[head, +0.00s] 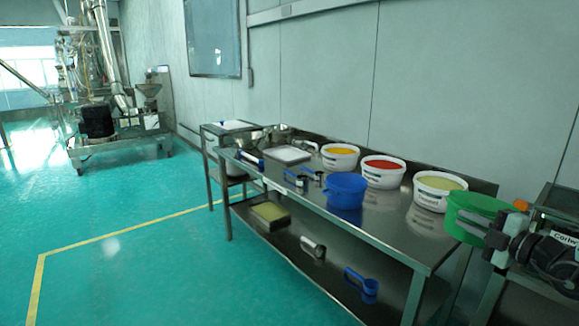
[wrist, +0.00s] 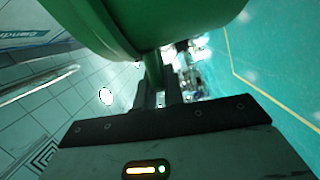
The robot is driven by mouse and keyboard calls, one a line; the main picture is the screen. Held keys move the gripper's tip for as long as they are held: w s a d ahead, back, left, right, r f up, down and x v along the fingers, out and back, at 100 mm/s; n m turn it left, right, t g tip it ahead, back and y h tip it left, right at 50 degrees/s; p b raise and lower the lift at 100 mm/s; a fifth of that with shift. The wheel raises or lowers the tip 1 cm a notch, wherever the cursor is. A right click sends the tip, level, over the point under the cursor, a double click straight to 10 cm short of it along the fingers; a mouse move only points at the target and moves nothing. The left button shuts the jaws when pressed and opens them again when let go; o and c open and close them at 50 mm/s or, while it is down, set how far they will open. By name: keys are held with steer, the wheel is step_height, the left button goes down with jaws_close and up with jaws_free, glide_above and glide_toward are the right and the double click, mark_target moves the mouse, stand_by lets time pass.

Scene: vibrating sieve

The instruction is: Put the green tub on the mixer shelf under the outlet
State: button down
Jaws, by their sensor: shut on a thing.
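The green tub (head: 474,214) is at the right of the head view, held up beside the right end of the steel table. My gripper (head: 500,236) is shut on it at the tub's right side. In the wrist view the tub (wrist: 145,22) fills the top, and the gripper's fingers (wrist: 158,88) close on a green part below its body.
The steel table (head: 395,235) carries a blue tub (head: 346,190) and white tubs with yellow (head: 341,156), red (head: 382,171) and pale green (head: 436,190) contents. Blue scoops lie about. A yellow line (head: 130,232) crosses the open green floor (head: 140,275) at left.

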steer(key=s+a+f+m+t+h, duration=0.1)
steer(key=s+a+f+h, duration=0.3)
steer(key=f, duration=0.8)
steer(key=s+a+f+m+h, duration=0.3)
steer(key=s+f, duration=0.5)
steer(key=f, duration=0.4)
steer(key=shift+a+m+t+h, duration=0.4)
steer(key=shift+a+m, duration=0.2)
steer(key=shift+a, duration=0.15)
